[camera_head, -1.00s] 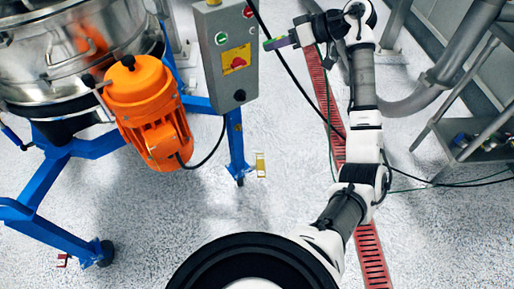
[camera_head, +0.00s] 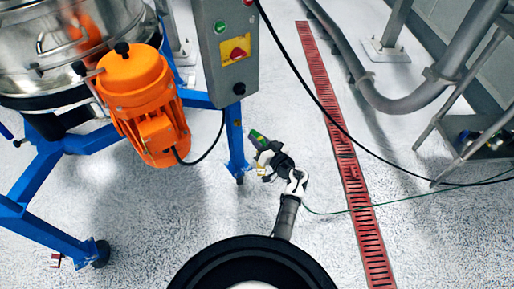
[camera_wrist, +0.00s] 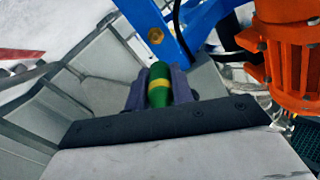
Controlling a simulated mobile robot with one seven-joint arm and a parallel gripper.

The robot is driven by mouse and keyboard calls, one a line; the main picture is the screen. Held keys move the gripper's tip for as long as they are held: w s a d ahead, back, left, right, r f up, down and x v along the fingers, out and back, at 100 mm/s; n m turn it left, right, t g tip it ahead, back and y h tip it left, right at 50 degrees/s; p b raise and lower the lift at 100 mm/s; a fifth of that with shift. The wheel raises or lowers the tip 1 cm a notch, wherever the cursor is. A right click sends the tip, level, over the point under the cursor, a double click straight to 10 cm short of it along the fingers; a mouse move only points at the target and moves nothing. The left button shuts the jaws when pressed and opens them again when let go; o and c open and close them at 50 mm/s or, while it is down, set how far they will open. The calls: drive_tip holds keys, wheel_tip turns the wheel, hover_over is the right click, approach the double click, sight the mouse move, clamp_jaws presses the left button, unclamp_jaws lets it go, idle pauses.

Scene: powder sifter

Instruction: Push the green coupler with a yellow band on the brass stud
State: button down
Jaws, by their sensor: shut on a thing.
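My gripper (camera_wrist: 158,92) is shut on the green coupler (camera_wrist: 158,74), which has a yellow band around it. The coupler points away from the gripper, up the wrist view.
The blue frame leg (camera_head: 236,140) stands close left of my gripper. An orange motor (camera_head: 142,100) and a grey control box (camera_head: 226,45) are nearby. A black cable (camera_head: 330,115) crosses above the red floor grating (camera_head: 345,155).

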drive_tip(key=w+a+f+b, duration=0.2)
drive_tip(key=w+a+b, duration=0.1)
drive_tip(key=w+a, duration=0.1)
drive_tip(key=shift+w+f+b, duration=0.2)
drive_tip(key=shift+w+b, duration=0.1)
drive_tip(key=shift+w, duration=0.2)
idle(0.5)
drive_tip(key=shift+a, duration=0.1)
drive_tip(key=shift+p, duration=1.7)
idle(0.6)
drive_tip(key=shift+x, duration=0.9)
idle(0.5)
drive_tip(key=c, duration=1.1)
unclamp_jaws()
